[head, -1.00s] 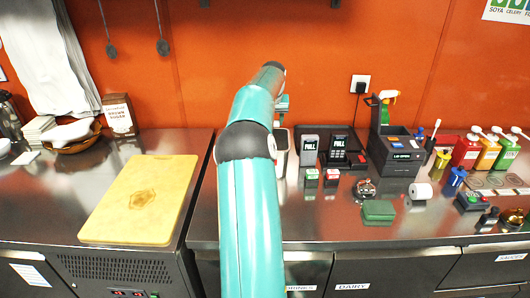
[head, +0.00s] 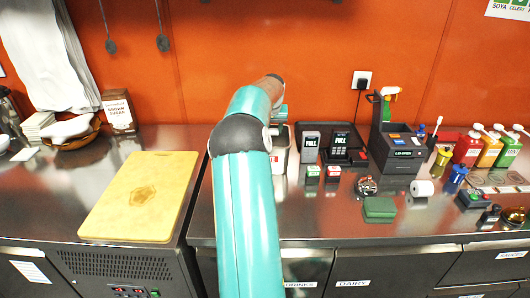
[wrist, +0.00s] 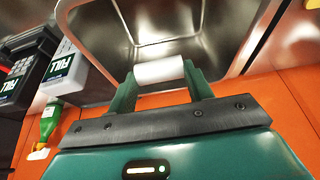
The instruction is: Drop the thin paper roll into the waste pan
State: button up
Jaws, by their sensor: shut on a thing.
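My gripper (wrist: 160,78) is shut on the thin white paper roll (wrist: 159,71), held crosswise between its two green fingers in the wrist view. The waste pan, a deep steel pan (wrist: 240,20), lies beyond the fingers there, and the roll shows against its opening. I cannot tell how far the roll is above the pan floor. In the head view the pan (head: 292,165) is partly hidden behind my arm, and the held roll is not visible.
A thicker white roll (head: 421,188) stands on the counter to the right, near a green box (head: 379,209). A yellow cutting board (head: 140,196) lies left. The orange wall is close behind.

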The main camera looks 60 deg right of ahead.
jog(key=shift+d+f, duration=0.1)
jog(key=shift+d, duration=0.05)
jog(key=o, duration=1)
jog(key=v, duration=1.4)
